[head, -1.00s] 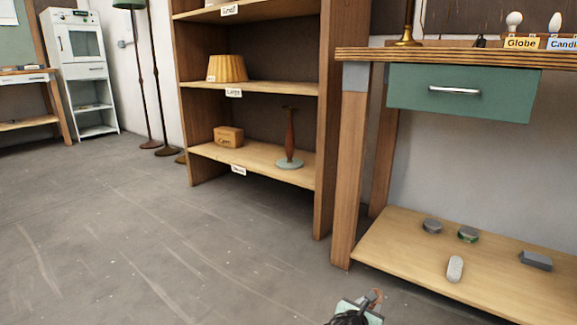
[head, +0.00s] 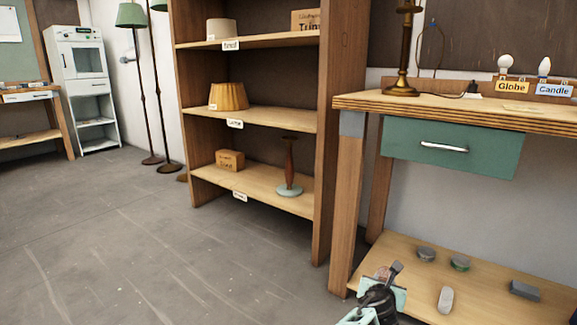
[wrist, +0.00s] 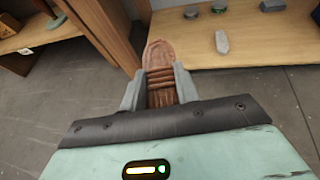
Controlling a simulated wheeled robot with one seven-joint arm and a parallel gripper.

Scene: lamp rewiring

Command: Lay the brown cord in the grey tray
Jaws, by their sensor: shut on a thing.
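The brown cord (wrist: 160,58) is a coiled bundle between the two grey fingers of my gripper (wrist: 158,88) in the wrist view. The fingers are shut on it, and its rounded far end sticks out past them. In the head view my gripper (head: 390,274) is at the bottom, in front of the workbench's lower shelf, with a little of the brown cord (head: 382,272) showing. I cannot make out a grey tray in either view.
The bench's lower shelf (head: 400,250) holds two round tins (head: 426,253), a pale oblong piece (head: 445,299) and a dark grey block (head: 525,290). The bench leg (head: 348,220) stands close to my gripper. A wooden shelf unit (head: 322,150) is behind. The floor at left is clear.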

